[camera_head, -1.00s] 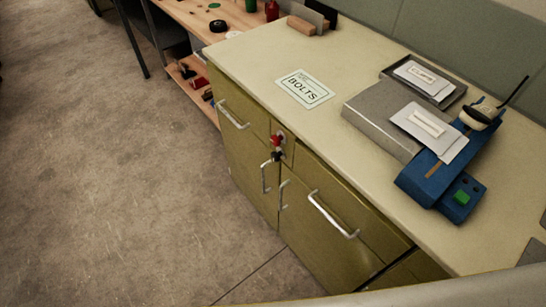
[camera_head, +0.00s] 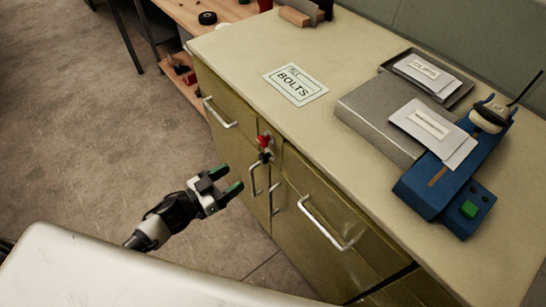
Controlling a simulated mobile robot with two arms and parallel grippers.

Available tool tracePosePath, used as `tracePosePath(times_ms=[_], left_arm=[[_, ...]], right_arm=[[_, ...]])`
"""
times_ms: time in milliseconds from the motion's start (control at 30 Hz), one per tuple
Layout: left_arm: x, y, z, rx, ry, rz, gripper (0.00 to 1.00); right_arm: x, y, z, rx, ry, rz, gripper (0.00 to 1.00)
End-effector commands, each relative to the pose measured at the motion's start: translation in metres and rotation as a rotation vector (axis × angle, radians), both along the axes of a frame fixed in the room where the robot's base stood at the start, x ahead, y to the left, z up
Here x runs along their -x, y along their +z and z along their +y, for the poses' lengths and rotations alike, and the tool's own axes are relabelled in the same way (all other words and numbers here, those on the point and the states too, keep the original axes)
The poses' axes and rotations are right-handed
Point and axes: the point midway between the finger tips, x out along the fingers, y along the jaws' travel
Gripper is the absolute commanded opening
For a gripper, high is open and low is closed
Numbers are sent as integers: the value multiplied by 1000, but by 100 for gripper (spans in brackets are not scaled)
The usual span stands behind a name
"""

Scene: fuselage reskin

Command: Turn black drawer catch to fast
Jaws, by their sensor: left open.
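The black drawer catch (camera_head: 265,157) is on the front of the olive cabinet (camera_head: 236,152), just below a red catch (camera_head: 264,141) near the top edge. Both are small here, and I cannot tell which way the black one is turned. My left gripper (camera_head: 232,181) is open and empty, with green-tipped fingers. In the picture it is left of and below the black catch, apart from it, in front of the cabinet doors. My right gripper is not in view.
Metal handles stick out from the cabinet front: a left drawer handle (camera_head: 219,113), a right drawer handle (camera_head: 325,226) and two upright door handles. On the countertop (camera_head: 330,60) are a BOLTS card (camera_head: 296,85), a grey box, trays and a blue device (camera_head: 440,185). Floor is clear at left.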

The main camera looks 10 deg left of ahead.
Motion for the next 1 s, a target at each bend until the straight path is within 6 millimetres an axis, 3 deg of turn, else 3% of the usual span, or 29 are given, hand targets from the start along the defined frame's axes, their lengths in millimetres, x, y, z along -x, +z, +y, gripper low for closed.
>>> tracePosePath(times_ms=[500, 700, 1000], left_arm=[[-69, 0, -53, 0, 4, 0, 60], [-81, -1, -62, 0, 4, 1, 60], [-82, -1, -63, -1, 4, 2, 58]], right_arm=[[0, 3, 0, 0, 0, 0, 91], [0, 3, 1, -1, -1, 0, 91], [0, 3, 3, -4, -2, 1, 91]])
